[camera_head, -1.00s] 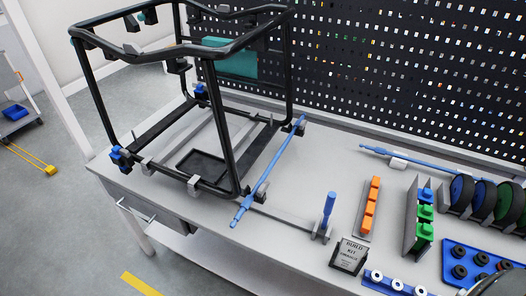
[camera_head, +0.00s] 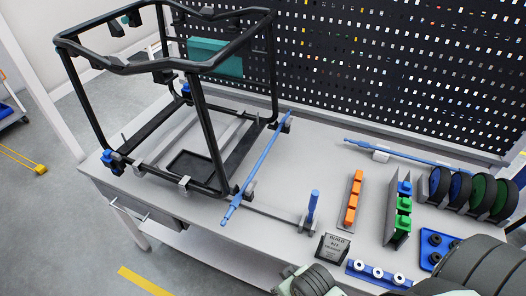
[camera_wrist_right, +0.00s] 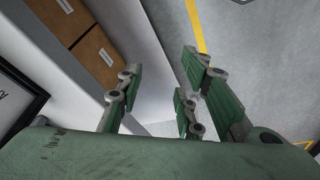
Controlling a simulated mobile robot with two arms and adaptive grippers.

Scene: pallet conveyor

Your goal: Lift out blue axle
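One long blue axle (camera_head: 259,163) lies along the right side of the black tube frame (camera_head: 207,130), resting on small grey supports on the bench. A second blue axle (camera_head: 418,154) lies at the back right, on a light grey block (camera_head: 381,155). Neither axle is touched by a gripper. My right gripper (camera_wrist_right: 160,80) shows in its wrist view with its green-padded fingers spread and nothing between them. No axle shows in that view. Parts of my right arm show at the bottom right of the head view. My left gripper is not in view.
On the bench stand an orange block strip (camera_head: 352,198), a rack of blue and green blocks (camera_head: 403,211), wheels (camera_head: 473,193), a blue tray (camera_head: 431,245) and a dark sign (camera_head: 333,247). A pegboard (camera_head: 400,65) closes the back. The wrist view shows cardboard boxes (camera_wrist_right: 96,55) and floor.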

